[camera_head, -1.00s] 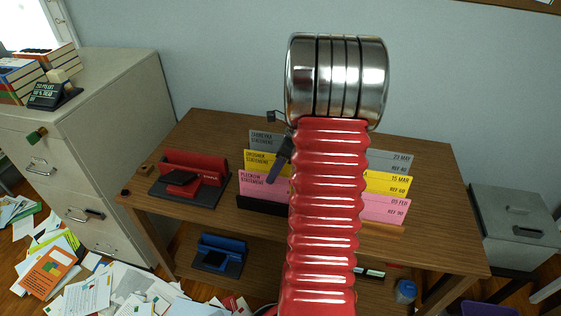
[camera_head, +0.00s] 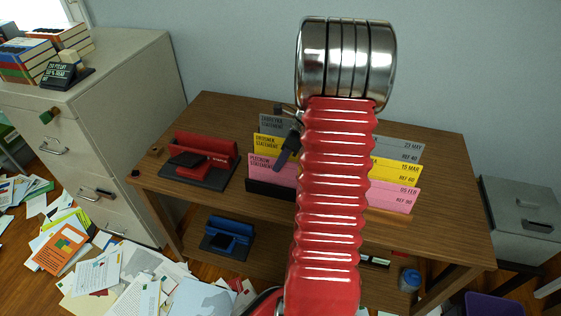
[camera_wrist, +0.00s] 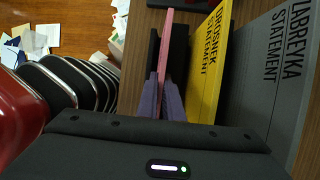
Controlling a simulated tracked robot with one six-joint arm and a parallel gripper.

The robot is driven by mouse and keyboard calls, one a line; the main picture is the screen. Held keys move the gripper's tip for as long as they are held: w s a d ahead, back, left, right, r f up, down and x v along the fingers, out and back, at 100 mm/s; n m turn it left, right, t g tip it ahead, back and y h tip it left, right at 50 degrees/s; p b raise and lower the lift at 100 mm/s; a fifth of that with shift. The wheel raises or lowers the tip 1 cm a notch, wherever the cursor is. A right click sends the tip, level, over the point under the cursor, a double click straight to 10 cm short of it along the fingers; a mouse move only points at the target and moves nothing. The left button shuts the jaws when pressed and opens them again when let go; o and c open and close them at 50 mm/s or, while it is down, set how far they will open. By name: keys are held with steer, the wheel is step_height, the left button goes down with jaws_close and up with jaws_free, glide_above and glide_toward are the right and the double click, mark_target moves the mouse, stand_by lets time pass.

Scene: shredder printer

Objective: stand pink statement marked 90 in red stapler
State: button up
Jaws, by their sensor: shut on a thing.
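The pink statement (camera_head: 272,170), marked REF 90 at its right end, stands upright in front of yellow and grey statements in a black holder (camera_head: 270,190) on the wooden desk. The red arm hides its middle. My gripper (camera_head: 288,150) is at the statement's left part. In the wrist view my purple fingers (camera_wrist: 163,90) are shut on the pink statement (camera_wrist: 165,40), one on each side, with its edge showing between them. The red stapler (camera_head: 206,150), with a black base, sits on the desk to the left of the holder.
The yellow statement (camera_wrist: 212,60) and grey statement (camera_wrist: 265,75) stand close beside my fingers. A blue device (camera_head: 230,235) lies on the lower shelf. A filing cabinet (camera_head: 110,120) stands left of the desk. Bare desk (camera_head: 445,175) lies right of the holder.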

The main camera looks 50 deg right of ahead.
steer(key=shift+r, duration=0.45)
jaws_close()
steer(key=shift+r, duration=0.65)
step_height(320, 180, up, 10)
steer(key=shift+r, duration=0.25)
stand_by(0.8)
